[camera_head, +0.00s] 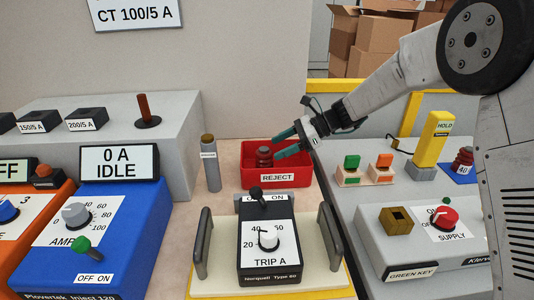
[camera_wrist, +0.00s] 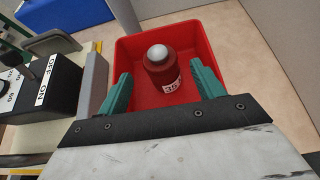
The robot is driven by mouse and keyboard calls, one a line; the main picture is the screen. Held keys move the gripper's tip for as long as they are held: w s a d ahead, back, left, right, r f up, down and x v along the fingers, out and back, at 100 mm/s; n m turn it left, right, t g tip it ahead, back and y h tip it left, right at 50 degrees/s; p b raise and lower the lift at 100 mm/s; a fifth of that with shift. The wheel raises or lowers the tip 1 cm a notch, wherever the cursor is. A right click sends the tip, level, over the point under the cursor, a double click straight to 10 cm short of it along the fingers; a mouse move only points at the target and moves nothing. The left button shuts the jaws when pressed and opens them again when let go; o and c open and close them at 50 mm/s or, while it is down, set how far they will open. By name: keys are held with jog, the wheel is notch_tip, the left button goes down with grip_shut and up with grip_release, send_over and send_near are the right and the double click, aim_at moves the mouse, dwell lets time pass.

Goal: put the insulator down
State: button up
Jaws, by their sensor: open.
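The insulator (camera_wrist: 163,72) is a dark red ribbed cylinder with a pale knob on top and a small white label. It stands upright inside the red bin (camera_wrist: 215,25). In the head view the insulator (camera_head: 264,156) shows behind the front wall of the bin (camera_head: 248,172), which bears a REJECT label. My gripper (camera_wrist: 160,90) is open, with its two teal fingers on either side of the insulator. In the wrist view there are gaps between the fingers and the insulator. In the head view my gripper (camera_head: 277,145) reaches in from the right.
A grey cylinder (camera_head: 211,163) stands just left of the bin. The TRIP A relay (camera_head: 268,240) sits in front on a stand with handles (camera_head: 331,243). Another red insulator (camera_head: 462,161) stands at right beside a yellow HOLD post (camera_head: 432,140). Some bare table lies around the bin.

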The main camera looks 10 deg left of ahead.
jog(key=v, duration=0.4)
jog(key=shift+d+r, duration=0.1)
jog(key=shift+d, duration=0.15)
jog(key=s+d+r+n+t+h, duration=0.1)
jog(key=s+d+r+n+h, duration=0.3)
jog(key=s+d, duration=0.5)
jog(key=s+d+r+n+t+h, duration=0.15)
jog(key=s+d+r+n, duration=0.25)
jog(key=s+d+r, duration=0.55)
jog(key=s+d+f+n+t+h, duration=0.1)
jog(key=s+d+f+n+h, duration=0.2)
jog(key=s+d, duration=0.3)
jog(key=s+d+f+n+t+h, duration=0.1)
jog(key=s+d+f+n+h, duration=0.2)
jog(key=s+d, duration=0.4)
jog(key=s+n, duration=0.1)
jog(key=s, duration=0.7)
jog(key=shift+s, duration=0.15)
jog(key=shift+a, duration=0.1)
jog(key=shift+c, duration=0.4)
